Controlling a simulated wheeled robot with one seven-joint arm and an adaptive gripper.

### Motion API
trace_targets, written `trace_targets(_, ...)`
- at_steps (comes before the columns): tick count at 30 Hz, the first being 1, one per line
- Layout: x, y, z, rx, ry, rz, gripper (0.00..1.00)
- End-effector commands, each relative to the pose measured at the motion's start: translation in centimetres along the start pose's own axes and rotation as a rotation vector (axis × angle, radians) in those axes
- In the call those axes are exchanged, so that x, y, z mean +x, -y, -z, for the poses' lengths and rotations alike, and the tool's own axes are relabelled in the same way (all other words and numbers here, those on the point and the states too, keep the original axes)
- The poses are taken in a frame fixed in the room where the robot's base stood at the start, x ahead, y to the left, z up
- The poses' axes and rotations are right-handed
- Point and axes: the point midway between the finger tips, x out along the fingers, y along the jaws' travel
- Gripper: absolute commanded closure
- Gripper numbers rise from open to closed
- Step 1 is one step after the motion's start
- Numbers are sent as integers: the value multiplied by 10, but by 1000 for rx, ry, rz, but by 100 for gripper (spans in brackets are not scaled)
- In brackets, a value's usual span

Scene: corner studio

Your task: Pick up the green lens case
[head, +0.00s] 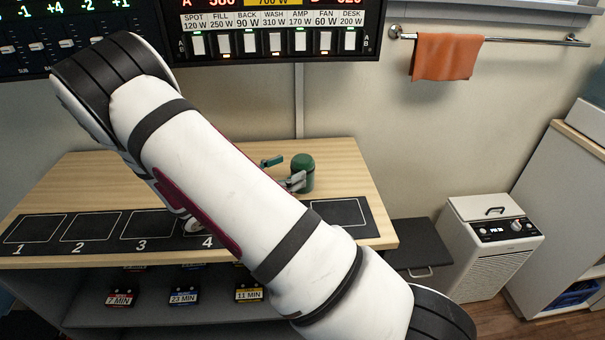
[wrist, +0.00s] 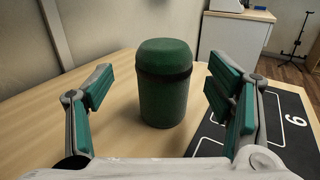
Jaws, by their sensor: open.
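The green lens case (head: 302,173) is a dark green upright cylinder with a rounded lid. It stands on the wooden bench top (head: 345,162), just behind the black numbered strip. In the wrist view the case (wrist: 165,92) stands ahead of my gripper, between the lines of its two fingers, with a dark band below the lid. My gripper (wrist: 163,92) is open and empty, with green pads on both fingers. In the head view my gripper (head: 284,172) is beside the case, partly hidden by my arm. I cannot tell whether a finger touches it.
The black strip (head: 345,213) along the bench front has outlined, numbered squares, partly hidden by my arm. Battery-like packs with minute labels (head: 183,296) sit on the shelf below. A switch panel (head: 270,45) hangs above. A white cabinet (head: 490,250) stands to the right.

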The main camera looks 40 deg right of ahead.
Motion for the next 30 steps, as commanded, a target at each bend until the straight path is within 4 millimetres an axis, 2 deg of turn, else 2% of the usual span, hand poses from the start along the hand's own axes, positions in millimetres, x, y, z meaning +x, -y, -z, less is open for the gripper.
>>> trace_targets(9, 42, 5, -2, 0, 1, 4, 26)
trace_targets(18, 48, 4, -2, 1, 0, 2, 26)
trace_targets(19, 48, 4, -2, 1, 0, 2, 28)
trace_targets(20, 48, 4, -2, 1, 0, 2, 35)
trace_targets(27, 48, 4, -2, 1, 0, 2, 89)
trace_targets(30, 48, 4, -3, 1, 1, 2, 89)
